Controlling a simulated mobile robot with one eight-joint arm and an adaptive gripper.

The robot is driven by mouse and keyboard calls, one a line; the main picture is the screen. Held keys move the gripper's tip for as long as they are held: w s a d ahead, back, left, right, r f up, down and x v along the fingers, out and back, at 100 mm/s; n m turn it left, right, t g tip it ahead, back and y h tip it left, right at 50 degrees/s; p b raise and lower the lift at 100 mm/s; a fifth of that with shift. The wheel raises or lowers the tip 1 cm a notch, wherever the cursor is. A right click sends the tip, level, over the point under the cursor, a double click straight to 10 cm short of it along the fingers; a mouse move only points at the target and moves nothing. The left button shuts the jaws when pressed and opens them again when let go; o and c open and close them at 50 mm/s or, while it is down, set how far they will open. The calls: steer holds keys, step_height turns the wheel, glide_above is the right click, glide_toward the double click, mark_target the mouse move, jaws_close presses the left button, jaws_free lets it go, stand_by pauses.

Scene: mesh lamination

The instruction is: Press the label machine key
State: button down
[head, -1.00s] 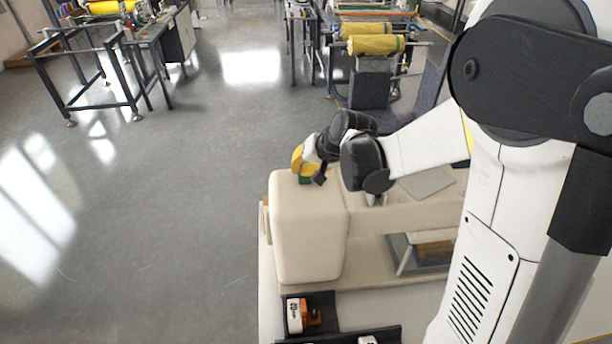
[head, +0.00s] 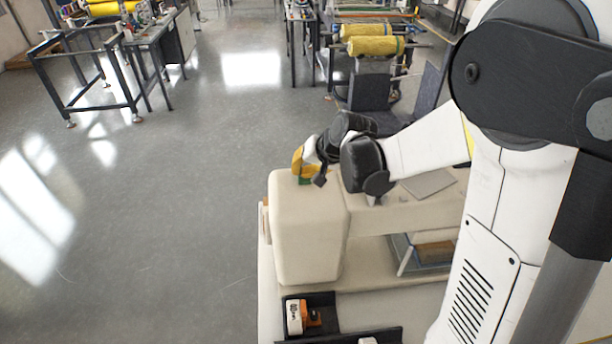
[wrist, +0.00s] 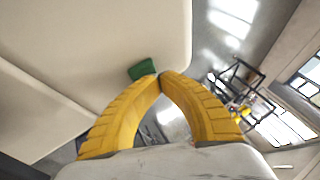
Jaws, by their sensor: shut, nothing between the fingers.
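The label machine (head: 308,235) is a large cream block with rounded edges, standing on a white base in the head view. Its cream top also fills much of the wrist view (wrist: 90,40). A green key (wrist: 143,69) stands on that top; in the head view only a sliver of green shows below the fingers. My gripper (wrist: 160,76) has yellow ribbed fingers with their tips together, empty. In the wrist view the tips are right beside the key; I cannot tell whether they touch it. In the head view my gripper (head: 300,170) is low over the machine's top.
A black tray (head: 330,326) with an orange and white tool (head: 303,317) lies at the machine's front foot. Yellow rolls (head: 375,47) sit on a rack behind. A dark metal frame table (head: 100,70) stands at the far left. The grey floor on the left is clear.

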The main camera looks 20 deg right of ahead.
steer(key=shift+r, duration=0.5)
step_height(320, 180, up, 6)
steer(key=p, duration=0.4)
stand_by(0.3)
